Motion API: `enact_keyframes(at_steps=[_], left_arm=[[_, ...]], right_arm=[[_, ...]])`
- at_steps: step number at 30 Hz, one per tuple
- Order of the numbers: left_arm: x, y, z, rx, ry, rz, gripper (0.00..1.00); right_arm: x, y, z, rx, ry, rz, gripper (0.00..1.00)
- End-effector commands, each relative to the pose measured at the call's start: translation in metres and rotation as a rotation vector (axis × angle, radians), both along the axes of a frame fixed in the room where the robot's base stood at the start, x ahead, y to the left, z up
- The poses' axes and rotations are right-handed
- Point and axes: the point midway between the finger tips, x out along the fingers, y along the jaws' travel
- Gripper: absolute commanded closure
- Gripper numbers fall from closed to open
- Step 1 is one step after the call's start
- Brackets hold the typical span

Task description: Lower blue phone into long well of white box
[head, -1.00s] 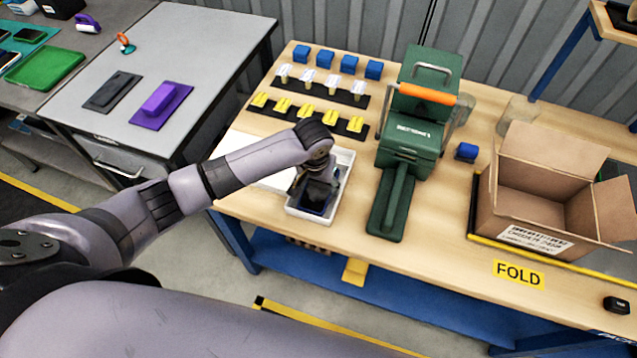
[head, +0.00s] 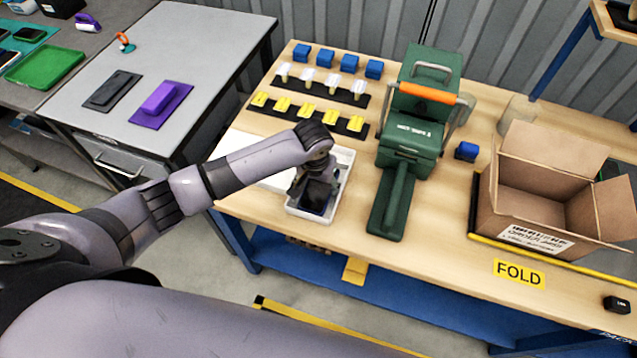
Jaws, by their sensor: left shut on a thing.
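The white box (head: 333,213) stands open on the wooden bench, left of the green machine. My left gripper (head: 313,196) points down into it from above. It is shut on a dark blue phone (head: 314,200), of which only a small dark part shows beneath the gripper. The phone is within the outline of the box. The gripper hides most of the long well, so I cannot tell whether the phone touches the bottom. My right gripper is not in view.
The green machine (head: 407,150) with an orange handle stands close right of the box. An open carton (head: 540,195) is at the right. Rows of yellow (head: 306,111), white and blue (head: 350,64) pieces lie behind the box. A white lid-like panel (head: 262,165) lies left of it.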

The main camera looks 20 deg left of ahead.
Motion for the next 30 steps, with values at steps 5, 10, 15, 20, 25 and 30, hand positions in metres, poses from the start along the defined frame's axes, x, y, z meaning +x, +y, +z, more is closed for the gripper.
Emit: enact_keyframes(at_steps=[5, 10, 15, 20, 25, 30], left_arm=[[0.0001, -0.0003, 0.0003, -0.001, -0.001, 0.000, 0.34], [0.0001, -0.0002, 0.0002, 0.000, 0.000, 0.000, 0.22], [0.0000, -0.0002, 0.0003, 0.000, 0.000, 0.000, 0.17], [0.0001, -0.0001, 0.0002, 0.000, 0.000, 0.000, 0.17], [-0.0004, 0.0000, -0.0003, 0.000, 0.001, 0.000, 0.29], [-0.0003, 0.0001, -0.0004, 0.000, 0.001, 0.000, 0.29]], right_arm=[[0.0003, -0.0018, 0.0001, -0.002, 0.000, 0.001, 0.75], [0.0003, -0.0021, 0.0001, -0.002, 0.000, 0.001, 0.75], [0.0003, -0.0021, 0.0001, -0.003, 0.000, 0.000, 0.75], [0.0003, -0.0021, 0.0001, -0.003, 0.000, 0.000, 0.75], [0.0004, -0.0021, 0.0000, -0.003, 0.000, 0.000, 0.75], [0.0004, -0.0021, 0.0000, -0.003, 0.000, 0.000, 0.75]])
